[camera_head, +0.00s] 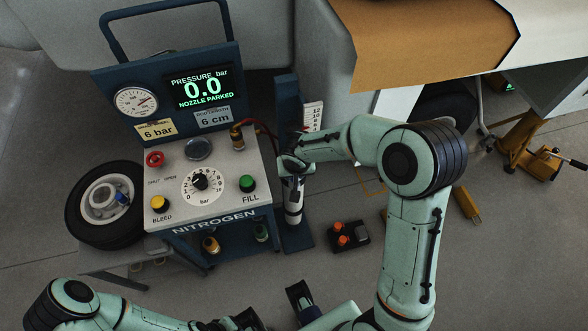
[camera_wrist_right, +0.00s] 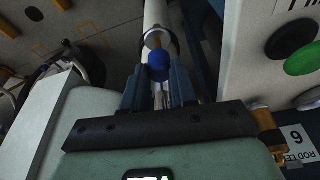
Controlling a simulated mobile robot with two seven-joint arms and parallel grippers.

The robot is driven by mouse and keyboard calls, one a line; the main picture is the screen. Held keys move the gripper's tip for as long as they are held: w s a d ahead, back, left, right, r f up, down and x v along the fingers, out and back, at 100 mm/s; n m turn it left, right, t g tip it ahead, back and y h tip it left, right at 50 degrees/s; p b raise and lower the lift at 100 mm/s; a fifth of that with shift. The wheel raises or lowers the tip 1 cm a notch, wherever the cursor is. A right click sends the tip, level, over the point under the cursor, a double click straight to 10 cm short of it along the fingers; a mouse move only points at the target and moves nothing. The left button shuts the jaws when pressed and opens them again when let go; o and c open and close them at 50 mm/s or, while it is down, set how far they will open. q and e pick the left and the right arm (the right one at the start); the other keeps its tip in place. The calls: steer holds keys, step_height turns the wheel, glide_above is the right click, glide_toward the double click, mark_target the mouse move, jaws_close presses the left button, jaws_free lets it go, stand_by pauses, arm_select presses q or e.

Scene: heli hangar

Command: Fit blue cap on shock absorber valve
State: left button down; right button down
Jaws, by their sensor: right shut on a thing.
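My right gripper (camera_wrist_right: 158,88) is shut on the blue cap (camera_wrist_right: 158,65), a small round cap between the fingertips in the right wrist view. The cap lies right in front of a pale metal end (camera_wrist_right: 156,39) on the white tube of the shock absorber (camera_wrist_right: 157,14). I cannot tell whether cap and valve touch. In the head view the shock absorber (camera_head: 293,210) stands upright in a dark blue stand, with my right gripper (camera_head: 293,168) at its upper part, where the cap is hidden. My left arm is low in the head view; its gripper's jaws are unclear.
The nitrogen cart (camera_head: 210,160) stands left of the shock absorber; its screen reads 0.0 and NOZZLE PARKED. A wheel (camera_head: 103,204) with a small blue part lies further left. A black tray (camera_head: 348,238) with orange-red pieces is on the floor. A tan-topped surface (camera_head: 430,40) is upper right.

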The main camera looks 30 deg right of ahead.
arm_select(q)
steer(key=shift+w+f+b, duration=0.25)
steer(key=shift+f+b, duration=0.2)
steer(key=shift+f, duration=0.05)
arm_select(e)
steer(key=shift+f, duration=1.05)
arm_select(q)
steer(key=shift+s+f+b, duration=0.15)
steer(key=shift+f+b, duration=0.5)
steer(key=shift+s+f+b, duration=0.1)
steer(key=shift+f+b, duration=0.6)
arm_select(e)
steer(key=shift+f, duration=0.6)
steer(key=c, duration=1.2)
jaws_free()
steer(key=shift+o, duration=0.2)
steer(key=shift+r, duration=0.15)
